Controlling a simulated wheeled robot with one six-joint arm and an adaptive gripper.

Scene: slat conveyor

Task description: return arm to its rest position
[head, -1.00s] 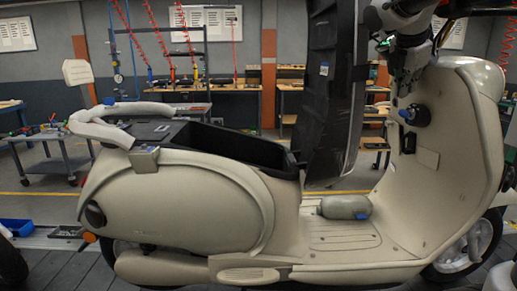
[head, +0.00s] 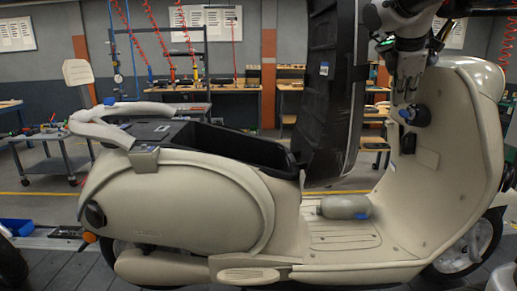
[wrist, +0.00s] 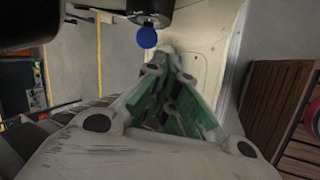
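My gripper (head: 402,98) hangs fingers-down at the upper right of the head view, in front of the scooter's cream leg shield (head: 463,130). It is just above a black round fitting with a blue knob (head: 405,114). In the wrist view my gripper (wrist: 171,70) shows two fingers with green pads, leaning toward each other with a gap between them. Nothing is visible between them. The blue knob (wrist: 147,38) shows beyond the fingertips, to their left. In the head view the upper part of my arm runs out of the top edge.
The raised black seat panel (head: 332,90) stands close left of my gripper. A grey bottle-like object (head: 343,206) lies on the footboard (head: 335,235). The open storage bay (head: 235,147) is at the scooter's rear. Workbenches (head: 205,90) stand behind.

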